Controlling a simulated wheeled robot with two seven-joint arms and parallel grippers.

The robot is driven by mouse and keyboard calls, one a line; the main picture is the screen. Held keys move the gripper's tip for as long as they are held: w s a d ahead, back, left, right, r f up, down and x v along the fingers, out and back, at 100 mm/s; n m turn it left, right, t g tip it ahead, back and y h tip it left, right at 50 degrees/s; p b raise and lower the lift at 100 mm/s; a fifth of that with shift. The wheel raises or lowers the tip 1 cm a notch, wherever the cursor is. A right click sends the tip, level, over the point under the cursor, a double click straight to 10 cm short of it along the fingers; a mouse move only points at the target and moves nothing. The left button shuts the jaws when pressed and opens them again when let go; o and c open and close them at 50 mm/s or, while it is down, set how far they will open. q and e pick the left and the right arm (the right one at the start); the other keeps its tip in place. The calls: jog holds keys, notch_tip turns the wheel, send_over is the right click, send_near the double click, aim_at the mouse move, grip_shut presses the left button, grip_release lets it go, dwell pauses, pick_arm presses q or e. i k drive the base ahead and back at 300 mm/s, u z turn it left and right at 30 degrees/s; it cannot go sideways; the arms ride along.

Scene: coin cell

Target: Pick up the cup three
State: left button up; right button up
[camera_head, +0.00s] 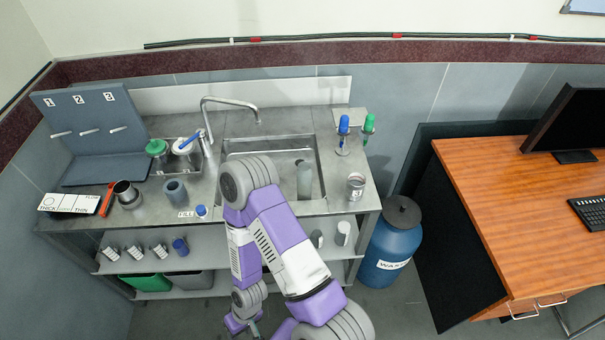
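A small metal cup (356,187) with a white label stands upright on the counter, right of the sink; its label looks like a 3. My purple and white arm enters from the bottom, right of centre, and bends in front of the sink. I take it for my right arm. Its gripper end (246,327) is low at the bottom edge, far from the cup and partly cut off. Its fingers are too small and hidden to read. No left gripper can be made out.
A sink (230,146) with a tall faucet (229,101) takes up the counter's middle. A blue-handled tool (343,134) and a green-handled one (368,126) stand behind the cup. A blue waste drum (391,247) and a wooden desk (510,215) stand at right.

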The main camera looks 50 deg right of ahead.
aim_at(357, 183)
jog(key=z, duration=3.15)
jog(key=i, duration=0.35)
jog(key=u, duration=0.05)
